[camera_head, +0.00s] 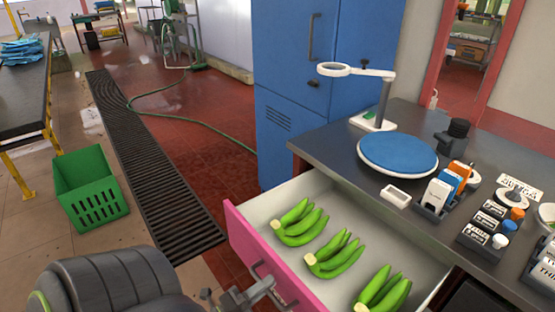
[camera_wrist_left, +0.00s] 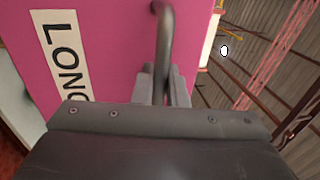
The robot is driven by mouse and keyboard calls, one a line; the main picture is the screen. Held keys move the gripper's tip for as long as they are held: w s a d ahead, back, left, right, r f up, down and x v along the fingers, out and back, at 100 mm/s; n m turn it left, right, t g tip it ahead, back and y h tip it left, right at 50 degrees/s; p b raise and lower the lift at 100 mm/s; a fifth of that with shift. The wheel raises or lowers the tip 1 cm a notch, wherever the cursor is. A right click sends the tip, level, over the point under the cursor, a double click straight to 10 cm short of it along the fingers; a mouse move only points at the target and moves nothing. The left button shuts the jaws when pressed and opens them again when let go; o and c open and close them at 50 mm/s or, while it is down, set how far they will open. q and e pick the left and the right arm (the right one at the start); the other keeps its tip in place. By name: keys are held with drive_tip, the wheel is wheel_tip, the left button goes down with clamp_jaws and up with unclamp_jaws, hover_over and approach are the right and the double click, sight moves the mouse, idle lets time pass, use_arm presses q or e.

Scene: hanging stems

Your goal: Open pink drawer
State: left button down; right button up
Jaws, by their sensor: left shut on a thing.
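The pink drawer (camera_head: 241,236) stands pulled out from the dark-topped counter, its white inside showing in the head view. Three bunches of green bananas (camera_head: 340,256) lie in it. Its pink front (camera_wrist_left: 110,60) also fills much of the left wrist view, with a white lettered label (camera_wrist_left: 66,55). My left gripper (camera_head: 268,283) is at the outer side of the drawer front, shut on the grey bar handle (camera_wrist_left: 163,45). In the left wrist view the handle runs between the jaws (camera_wrist_left: 163,85). My right gripper is out of view.
The counter (camera_head: 330,146) holds a blue round pad (camera_head: 398,152), a magnifier lamp (camera_head: 378,110) and small containers. A blue cabinet (camera_head: 285,80) stands behind. A green crate (camera_head: 90,190) and a floor grate (camera_head: 150,170) lie left. The floor between grate and cabinet is mostly clear.

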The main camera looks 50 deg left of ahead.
use_arm(q)
drive_tip(key=shift+s, duration=0.5)
drive_tip(key=c, duration=1.5)
unclamp_jaws()
drive_tip(key=shift+c, duration=0.2)
